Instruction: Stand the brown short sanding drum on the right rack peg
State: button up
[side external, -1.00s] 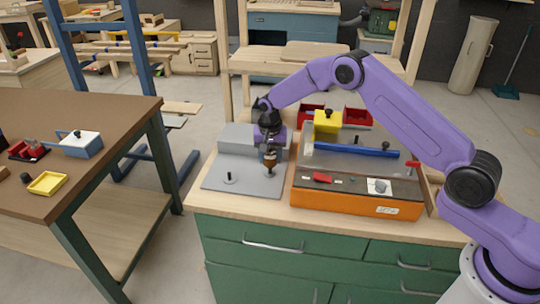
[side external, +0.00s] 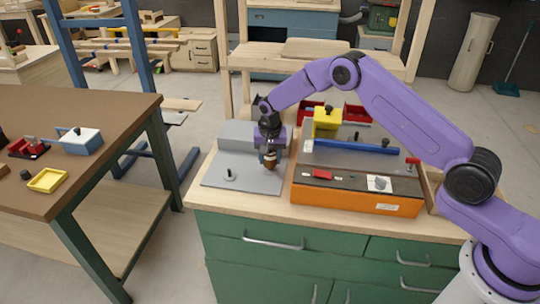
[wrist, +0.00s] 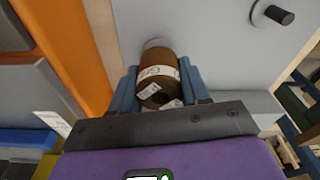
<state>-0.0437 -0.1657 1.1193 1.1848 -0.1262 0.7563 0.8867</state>
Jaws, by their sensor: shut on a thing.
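The brown short sanding drum (wrist: 158,82) is between the blue fingers of my gripper (wrist: 157,90) in the wrist view. It has a pale lettered label, and its near end shows a dark hole. My gripper is shut on it. In the side view the drum (side external: 270,161) is low over the right part of the grey rack plate (side external: 245,182). A pale round base (wrist: 156,43) shows just behind the drum in the wrist view. The right peg itself is hidden, so I cannot tell whether the drum is around it. The left peg (side external: 229,175) stands bare.
An orange-fronted bench unit (side external: 355,200) stands close to the right of the plate, with a blue bar (side external: 355,146) and a yellow block (side external: 327,119). A grey block (side external: 237,134) is behind the plate. The plate's left part is clear around the left peg.

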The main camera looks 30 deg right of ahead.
jog(key=shift+f, duration=0.9)
jog(key=o, duration=1.6)
jog(key=shift+r, duration=3.45)
